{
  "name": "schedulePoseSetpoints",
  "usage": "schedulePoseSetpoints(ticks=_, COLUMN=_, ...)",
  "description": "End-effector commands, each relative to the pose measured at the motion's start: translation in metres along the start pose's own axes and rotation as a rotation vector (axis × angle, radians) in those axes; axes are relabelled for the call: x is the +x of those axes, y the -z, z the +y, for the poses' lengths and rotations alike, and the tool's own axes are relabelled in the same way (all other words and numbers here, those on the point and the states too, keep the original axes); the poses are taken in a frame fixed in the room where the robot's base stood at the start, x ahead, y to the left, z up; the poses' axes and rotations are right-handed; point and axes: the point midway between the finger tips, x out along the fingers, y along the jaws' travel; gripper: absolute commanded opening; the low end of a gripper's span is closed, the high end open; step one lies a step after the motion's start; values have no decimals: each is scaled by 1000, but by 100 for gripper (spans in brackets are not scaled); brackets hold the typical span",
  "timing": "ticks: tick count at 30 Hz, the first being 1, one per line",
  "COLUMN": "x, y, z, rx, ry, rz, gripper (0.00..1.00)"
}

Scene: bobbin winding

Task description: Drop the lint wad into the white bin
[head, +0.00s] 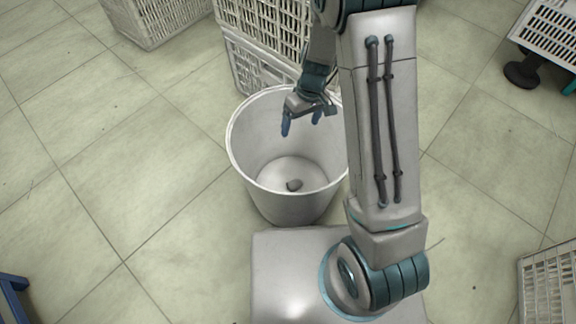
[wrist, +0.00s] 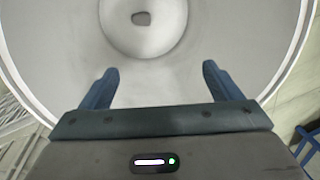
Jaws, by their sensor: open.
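The white bin (head: 285,207) stands on the floor in front of me, its round mouth facing up. A small dark grey lint wad (head: 294,185) lies on the bin's bottom. The wrist view also shows the lint wad (wrist: 141,18) on the bin floor, below and beyond the fingers, apart from them. My gripper (head: 301,124) is over the bin's mouth with its blue fingers pointing down. In the wrist view my gripper (wrist: 160,85) has its two fingers spread wide with nothing between them. My arm hides part of the bin's right rim.
White slatted crates (head: 265,30) are stacked right behind the bin, and another crate (head: 160,18) stands at the back left. More crates are at the right edge. A blue frame piece (head: 14,290) shows at lower left. The tiled floor left of the bin is clear.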

Motion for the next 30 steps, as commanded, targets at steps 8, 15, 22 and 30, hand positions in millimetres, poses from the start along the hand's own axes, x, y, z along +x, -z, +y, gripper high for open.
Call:
schedulePoseSetpoints(ticks=8, x=-25, y=1, z=0, rx=0, ry=0, rz=4, gripper=85)
schedulePoseSetpoints(ticks=15, x=-81, y=1, z=0, rx=1, ry=-1, rz=5, gripper=85)
schedulePoseSetpoints(ticks=22, x=-122, y=0, z=0, rx=0, ry=-1, rz=2, gripper=85)
schedulePoseSetpoints(ticks=30, x=-138, y=0, z=0, rx=0, ry=0, rz=0, gripper=85)
